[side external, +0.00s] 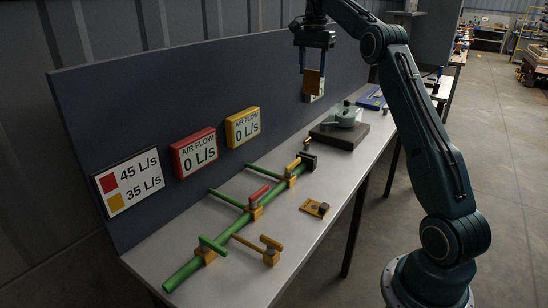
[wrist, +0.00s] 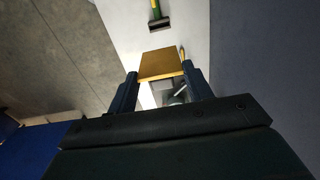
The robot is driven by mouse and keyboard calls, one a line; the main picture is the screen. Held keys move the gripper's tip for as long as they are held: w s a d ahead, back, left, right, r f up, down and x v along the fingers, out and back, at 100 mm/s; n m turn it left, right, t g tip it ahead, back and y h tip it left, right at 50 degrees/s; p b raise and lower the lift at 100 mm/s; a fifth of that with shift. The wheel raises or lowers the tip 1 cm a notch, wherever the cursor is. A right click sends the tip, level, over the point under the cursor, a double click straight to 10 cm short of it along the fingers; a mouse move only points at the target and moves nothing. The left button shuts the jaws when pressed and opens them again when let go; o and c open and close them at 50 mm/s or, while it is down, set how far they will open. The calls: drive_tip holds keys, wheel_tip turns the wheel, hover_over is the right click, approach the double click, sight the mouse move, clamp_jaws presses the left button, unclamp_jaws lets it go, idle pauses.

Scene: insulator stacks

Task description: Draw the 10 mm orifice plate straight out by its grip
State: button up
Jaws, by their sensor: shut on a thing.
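My gripper (side external: 314,72) hangs above the bench at the back, in front of the dark panel. It is shut on an orange-brown plate (side external: 313,83), with a pale part at its lower end. In the wrist view the plate (wrist: 160,64) sits between the fingertips (wrist: 161,80), clear of the bench. No size marking is readable, so I cannot tell whether it is the 10 mm orifice plate. The green pipe (side external: 228,235) lies along the bench, with a red handle (side external: 259,194) and a yellow handle (side external: 293,164) on its fittings.
A dark block with a glassy piece (side external: 338,134) stands below and right of my gripper. A yellow plate with a dark knob (side external: 316,208) and a yellow fitting with a bar (side external: 270,250) lie near the front. Red (side external: 195,153) and yellow (side external: 243,126) displays read 0 L/s.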

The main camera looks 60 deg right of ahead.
drive_tip(key=shift+r, duration=0.5)
